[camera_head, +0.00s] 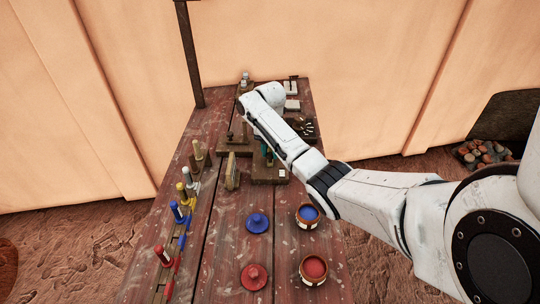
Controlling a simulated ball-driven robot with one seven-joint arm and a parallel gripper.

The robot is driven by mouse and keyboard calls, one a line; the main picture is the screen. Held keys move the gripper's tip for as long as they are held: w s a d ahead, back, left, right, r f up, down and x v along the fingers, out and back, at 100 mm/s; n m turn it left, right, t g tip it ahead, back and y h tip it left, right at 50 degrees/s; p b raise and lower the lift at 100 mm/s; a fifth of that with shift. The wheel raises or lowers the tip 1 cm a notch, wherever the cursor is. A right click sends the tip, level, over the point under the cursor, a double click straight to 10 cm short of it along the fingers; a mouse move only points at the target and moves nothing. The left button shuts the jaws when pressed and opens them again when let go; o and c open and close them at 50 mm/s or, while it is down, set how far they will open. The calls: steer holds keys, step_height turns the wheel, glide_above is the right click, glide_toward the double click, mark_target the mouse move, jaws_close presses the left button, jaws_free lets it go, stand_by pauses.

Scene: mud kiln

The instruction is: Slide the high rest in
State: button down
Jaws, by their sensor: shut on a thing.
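My arm (285,135) reaches from the right over the far half of the wooden table (215,240). Its far end bends at a rounded white wrist joint (270,92). My gripper's jaws are hidden behind the forearm, so what they hold does not show. A brown wooden stand (234,150) with short uprights sits just left of the forearm. A second brown block (268,175) with a small white tag and something teal on it is beside it, partly covered by the arm. I cannot tell which piece is the high rest.
Several coloured-tipped pegs (180,212) line the left edge. Blue (257,222) and red (254,276) lids lie near blue (307,214) and red (313,269) pots. A dark post (190,55) rises at the back left.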

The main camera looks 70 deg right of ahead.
steer(key=shift+w+d+r, duration=0.1)
steer(key=shift+d, duration=0.05)
steer(key=c, duration=0.9)
jaws_free()
steer(key=shift+o, duration=0.2)
step_height(320, 180, up, 11)
steer(key=shift+p, duration=0.45)
steer(key=shift+f, duration=0.2)
